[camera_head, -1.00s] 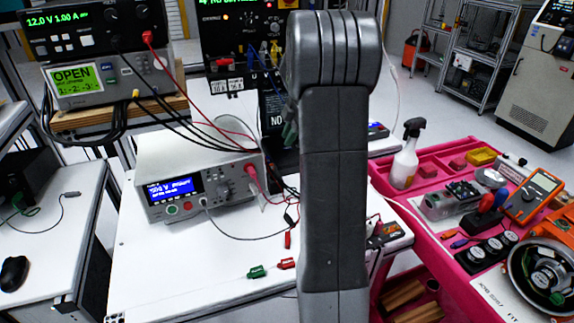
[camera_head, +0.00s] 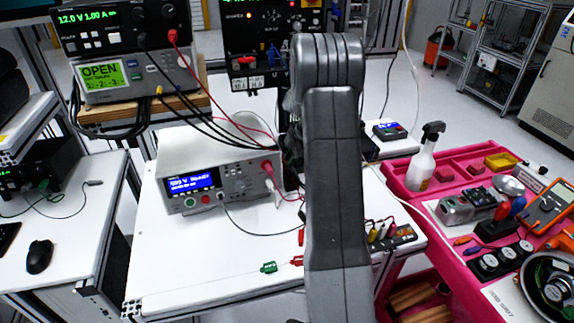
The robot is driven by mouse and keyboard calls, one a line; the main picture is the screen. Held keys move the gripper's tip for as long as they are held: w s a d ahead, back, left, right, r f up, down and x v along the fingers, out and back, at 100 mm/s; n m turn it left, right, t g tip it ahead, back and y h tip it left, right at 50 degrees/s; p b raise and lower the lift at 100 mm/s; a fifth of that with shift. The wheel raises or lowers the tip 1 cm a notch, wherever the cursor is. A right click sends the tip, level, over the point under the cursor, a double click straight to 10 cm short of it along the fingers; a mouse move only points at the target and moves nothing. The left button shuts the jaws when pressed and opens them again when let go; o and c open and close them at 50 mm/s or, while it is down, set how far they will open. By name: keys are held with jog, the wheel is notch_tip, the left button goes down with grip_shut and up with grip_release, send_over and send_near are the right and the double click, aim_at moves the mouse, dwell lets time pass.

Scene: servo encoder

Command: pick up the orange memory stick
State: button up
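I cannot make out the orange memory stick for certain in the head view. A small orange-and-blue piece (camera_head: 466,240) lies at the left edge of the pink cart's top, too small to identify. My grey arm stands upright across the middle of the view and hides part of the white table (camera_head: 205,255) and what lies behind it. My gripper is not visible, so I cannot see whether it holds anything.
A white bench instrument (camera_head: 240,185) with cables and a green clip (camera_head: 268,267) sits on the white table. The pink cart (camera_head: 450,285) at right carries a spray bottle (camera_head: 425,158), an orange multimeter (camera_head: 550,208) and a round fan-like part (camera_head: 553,285). The table's front left is clear.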

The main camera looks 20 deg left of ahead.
jog(key=shift+x, duration=0.85)
jog(key=shift+r, duration=0.1)
jog(key=shift+c, duration=0.5)
grip_shut()
jog(key=shift+r, duration=0.15)
jog(key=shift+r, duration=0.5)
notch_tip(320, 180, up, 2)
jog(key=shift+r+b, duration=0.15)
jog(key=shift+b, duration=0.4)
jog(key=s+d+b, duration=0.2)
jog(key=d+b, duration=0.1)
jog(key=d, duration=1.5)
jog(key=shift+s+b, duration=0.3)
jog(key=shift+b, duration=0.05)
